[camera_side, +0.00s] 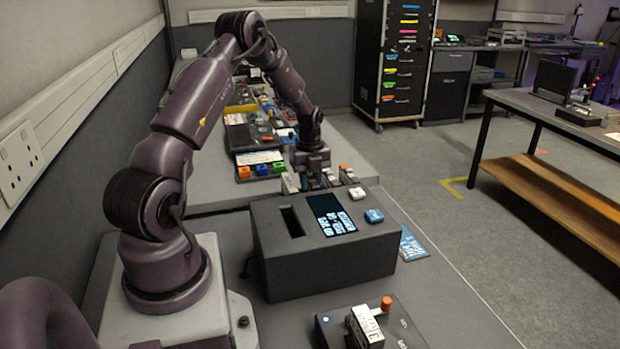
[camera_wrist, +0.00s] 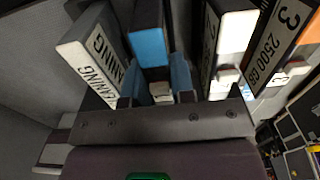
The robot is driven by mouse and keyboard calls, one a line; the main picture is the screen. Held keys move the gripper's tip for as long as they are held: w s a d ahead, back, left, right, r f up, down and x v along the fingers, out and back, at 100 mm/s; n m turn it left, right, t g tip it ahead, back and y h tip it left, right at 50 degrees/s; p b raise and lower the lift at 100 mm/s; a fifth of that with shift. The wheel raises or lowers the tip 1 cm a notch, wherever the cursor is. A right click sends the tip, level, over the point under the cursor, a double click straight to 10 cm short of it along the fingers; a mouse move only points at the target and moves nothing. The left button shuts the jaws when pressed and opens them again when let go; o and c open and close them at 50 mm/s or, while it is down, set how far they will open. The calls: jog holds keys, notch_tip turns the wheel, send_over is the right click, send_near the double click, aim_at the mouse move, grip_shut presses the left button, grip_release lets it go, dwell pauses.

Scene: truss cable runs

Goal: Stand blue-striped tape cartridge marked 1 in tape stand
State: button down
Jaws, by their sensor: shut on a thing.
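The blue-striped cartridge (camera_wrist: 150,45) is between the two blue fingers of my gripper (camera_wrist: 155,88) in the wrist view, and the gripper is shut on it. Its number cannot be read. It sits in line between a grey cleaning cartridge (camera_wrist: 92,55) on the left and a white-ended cartridge marked 2 (camera_wrist: 232,40) on the right. In the side view my gripper (camera_side: 317,182) points down behind the dark box, among the row of cartridges. The tape stand's base is hidden there, so I cannot tell whether the cartridge is resting in it.
A cartridge marked 3 (camera_wrist: 285,40) stands farther right, close to the others. A dark box (camera_side: 325,255) with a slot and lit screen (camera_side: 331,215) stands in front. Another device (camera_side: 370,325) with an orange knob is nearest the camera.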

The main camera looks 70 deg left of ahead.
jog(key=c, duration=0.6)
grip_release()
jog(key=shift+o, duration=0.2)
jog(key=shift+r, duration=3.75)
